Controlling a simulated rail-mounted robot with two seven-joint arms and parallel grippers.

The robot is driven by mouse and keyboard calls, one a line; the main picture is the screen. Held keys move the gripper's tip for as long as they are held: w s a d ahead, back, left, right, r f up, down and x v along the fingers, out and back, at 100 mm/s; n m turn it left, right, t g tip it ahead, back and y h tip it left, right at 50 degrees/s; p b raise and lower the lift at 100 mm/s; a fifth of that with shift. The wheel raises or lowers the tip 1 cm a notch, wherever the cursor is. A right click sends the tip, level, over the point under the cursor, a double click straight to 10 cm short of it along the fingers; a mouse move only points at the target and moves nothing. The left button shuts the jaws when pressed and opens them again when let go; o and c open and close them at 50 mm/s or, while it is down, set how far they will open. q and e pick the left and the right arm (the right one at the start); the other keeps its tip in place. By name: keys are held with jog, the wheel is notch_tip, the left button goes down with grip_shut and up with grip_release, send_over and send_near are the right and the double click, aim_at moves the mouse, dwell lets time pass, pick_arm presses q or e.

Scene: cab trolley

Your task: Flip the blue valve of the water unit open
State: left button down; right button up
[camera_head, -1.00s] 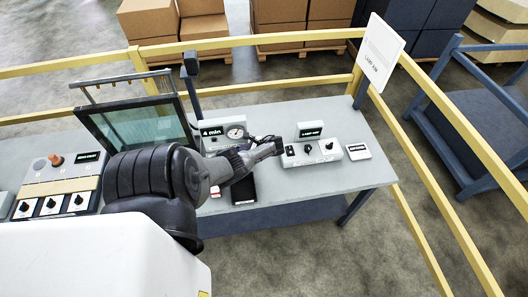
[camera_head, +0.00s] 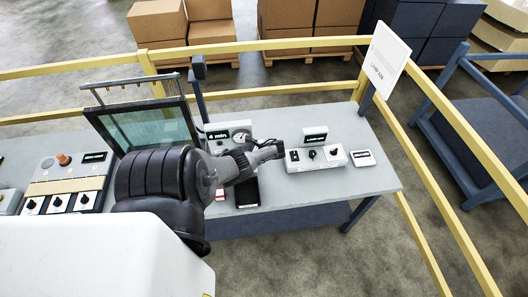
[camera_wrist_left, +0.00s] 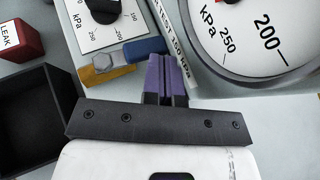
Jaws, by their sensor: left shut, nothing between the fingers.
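The water unit (camera_head: 216,144) stands at the back middle of the table, with a "4 min" display and a round gauge. In the left wrist view its large kPa gauge (camera_wrist_left: 275,35) fills the upper right. The blue valve lever (camera_wrist_left: 145,49) lies beside a brass body (camera_wrist_left: 107,66). My left gripper (camera_wrist_left: 168,62) has its purple fingers shut and empty, just right of the blue lever's end; I cannot tell whether they touch. In the head view my left gripper (camera_head: 276,149) reaches in from the left and the valve is hidden. My right gripper is not in view.
A white lamp unit (camera_head: 316,156) with knobs stands right of the gripper. A black open tray (camera_wrist_left: 30,125) and a red LEAK block (camera_wrist_left: 18,40) lie left in the wrist view. A framed glass panel (camera_head: 150,125) stands left. Yellow rails (camera_head: 300,92) edge the table.

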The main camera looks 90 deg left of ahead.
pick_arm(q)
jog(key=shift+w, duration=0.1)
jog(key=shift+w, duration=0.3)
jog(key=w+b, duration=0.1)
jog(key=w, duration=0.1)
jog(key=shift+w+f+b, duration=0.15)
jog(key=shift+w+b, duration=0.15)
jog(key=shift+b, duration=0.05)
jog(key=w+r, duration=0.5)
jog(key=w, duration=0.4)
jog(key=shift+w+r, duration=0.15)
jog(key=shift+r, duration=0.05)
